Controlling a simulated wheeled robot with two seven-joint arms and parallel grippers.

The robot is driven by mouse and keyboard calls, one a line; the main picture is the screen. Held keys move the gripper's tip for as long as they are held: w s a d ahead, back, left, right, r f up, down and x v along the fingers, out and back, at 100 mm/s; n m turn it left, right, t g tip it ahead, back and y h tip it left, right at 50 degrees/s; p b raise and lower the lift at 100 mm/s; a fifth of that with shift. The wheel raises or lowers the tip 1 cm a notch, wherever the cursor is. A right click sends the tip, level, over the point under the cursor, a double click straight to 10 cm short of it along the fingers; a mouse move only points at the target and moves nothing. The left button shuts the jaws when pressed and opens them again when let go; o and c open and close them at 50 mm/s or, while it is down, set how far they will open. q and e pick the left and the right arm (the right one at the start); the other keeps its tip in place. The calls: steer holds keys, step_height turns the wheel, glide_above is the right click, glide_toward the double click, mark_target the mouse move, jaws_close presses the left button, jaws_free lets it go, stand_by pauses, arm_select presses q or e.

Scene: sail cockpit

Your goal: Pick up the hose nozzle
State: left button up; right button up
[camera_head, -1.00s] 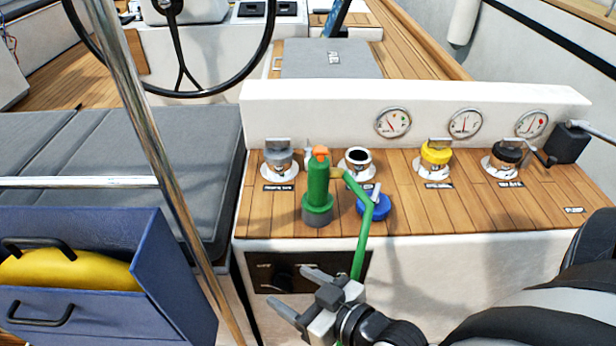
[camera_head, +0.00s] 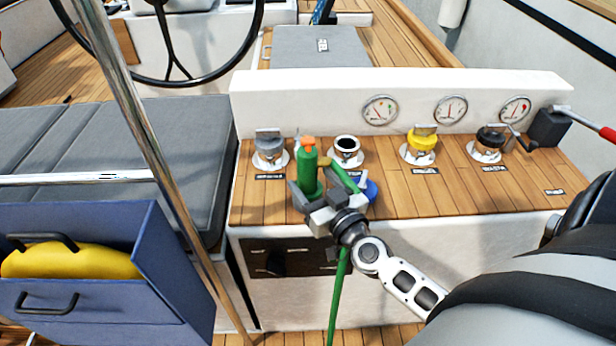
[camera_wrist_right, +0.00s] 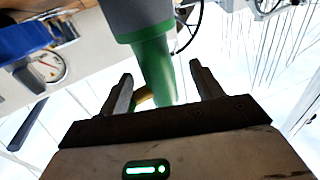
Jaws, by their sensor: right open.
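The green hose nozzle (camera_head: 307,172) with an orange tip stands upright on the wooden console top. A green hose (camera_head: 338,290) runs from it over the console's front edge and hangs down. My right gripper (camera_head: 317,190) is at the nozzle, with its jaws open on either side of the lower body in the head view. In the right wrist view the nozzle (camera_wrist_right: 152,62) lies between the two open fingers (camera_wrist_right: 160,92), with gaps on both sides. The gripper hides part of the nozzle's base. My left gripper is not in view.
Behind the nozzle are a grey-capped fitting (camera_head: 269,150) and an open filler (camera_head: 346,150). A blue cap (camera_head: 369,190) lies close to its right. Yellow (camera_head: 421,146) and black (camera_head: 489,143) fittings stand further right. A steel pole (camera_head: 150,150) rises at the left.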

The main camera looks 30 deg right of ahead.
steer(key=shift+w+d, duration=0.2)
steer(key=shift+w, duration=1.2)
steer(key=shift+w+d, duration=0.2)
steer(key=shift+w, duration=1.15)
steer(key=shift+c, duration=0.3)
steer(key=shift+r, duration=0.15)
steer(key=c, duration=1.3)
